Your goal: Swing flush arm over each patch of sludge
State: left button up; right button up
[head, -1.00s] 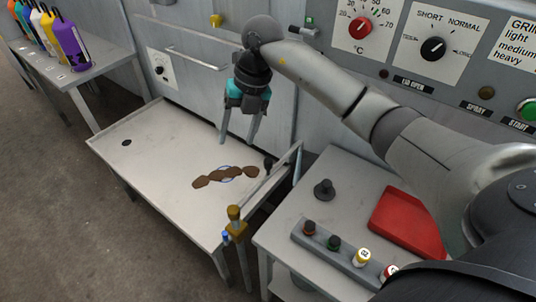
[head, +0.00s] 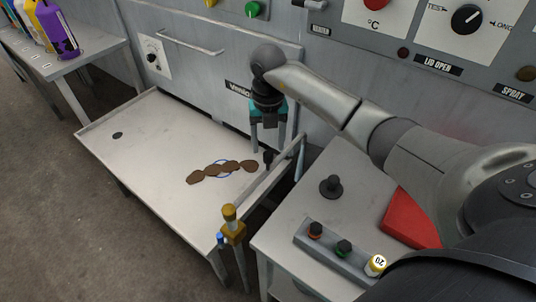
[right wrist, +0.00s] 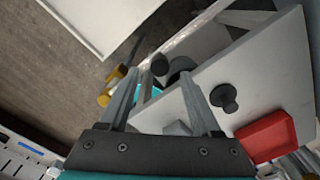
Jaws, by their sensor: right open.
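Several brown sludge patches (head: 222,170) lie in a joined row on the pale tray table (head: 150,150), with a blue ring outline among them. The flush arm (head: 262,187) is a grey bar along the tray's right side, with a yellow fitting (head: 232,225) at its near end and a black knob (head: 268,158) towards the far end. My right gripper (head: 268,148) points down, open and empty, just above the knob in the head view. In the right wrist view the knob (right wrist: 160,65) shows between the open fingers, apart from them. My left gripper is not in view.
A side table (head: 300,215) at the right holds a black peg (head: 330,186), a red block (head: 408,218) and a rack of small capped vials (head: 343,248). A grey control panel stands behind. Bottles (head: 57,30) stand on a bench at the upper left. A dark drain hole (head: 118,135) is at the tray's left.

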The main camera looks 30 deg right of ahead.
aim_at(268, 153)
jog(key=shift+f, duration=1.95)
jog(key=shift+c, duration=0.3)
grip_shut()
